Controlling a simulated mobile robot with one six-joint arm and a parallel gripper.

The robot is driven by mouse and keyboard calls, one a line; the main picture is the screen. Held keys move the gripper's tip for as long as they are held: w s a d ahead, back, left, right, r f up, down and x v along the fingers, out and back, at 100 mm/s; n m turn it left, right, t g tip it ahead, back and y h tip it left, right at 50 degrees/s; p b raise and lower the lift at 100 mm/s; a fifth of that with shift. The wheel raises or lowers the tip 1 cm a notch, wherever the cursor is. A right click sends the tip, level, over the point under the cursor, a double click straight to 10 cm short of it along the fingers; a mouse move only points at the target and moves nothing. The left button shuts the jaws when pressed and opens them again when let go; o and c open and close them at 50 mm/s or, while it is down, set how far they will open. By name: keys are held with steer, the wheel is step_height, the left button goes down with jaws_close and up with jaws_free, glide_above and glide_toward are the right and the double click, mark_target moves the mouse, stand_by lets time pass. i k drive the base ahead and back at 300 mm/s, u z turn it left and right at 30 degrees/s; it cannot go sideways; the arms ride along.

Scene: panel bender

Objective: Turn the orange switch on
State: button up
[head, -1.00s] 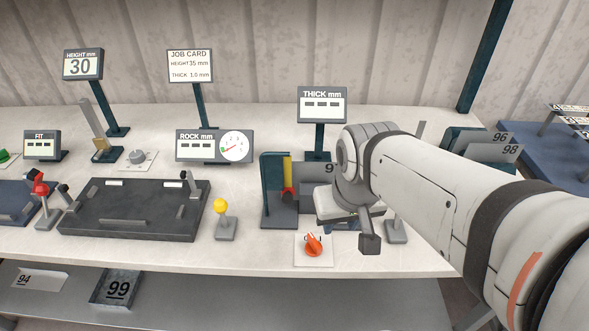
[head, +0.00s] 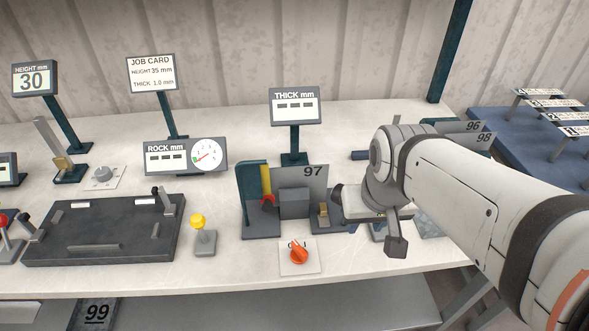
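The orange switch (head: 299,252) is a rotary knob on a small white plate near the front edge of the bench, in the head view. Dark marks show on the plate behind the knob, but they are too small to read for sure. The knob's handle lies slanted. My gripper (head: 392,230) is at the end of my arm, to the right of the switch and apart from it. The wrist hides most of it, and its fingers cannot be made out clearly.
Left of the switch stand a yellow-knobbed lever (head: 198,222) and a dark tray-like fixture (head: 100,255). Bare bench lies around the switch plate.

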mark_target(299, 255)
steer(key=z, duration=0.1)
steer(key=k, duration=1.35)
steer(key=u, duration=0.6)
steer(key=i, duration=1)
steer(key=u, duration=0.05)
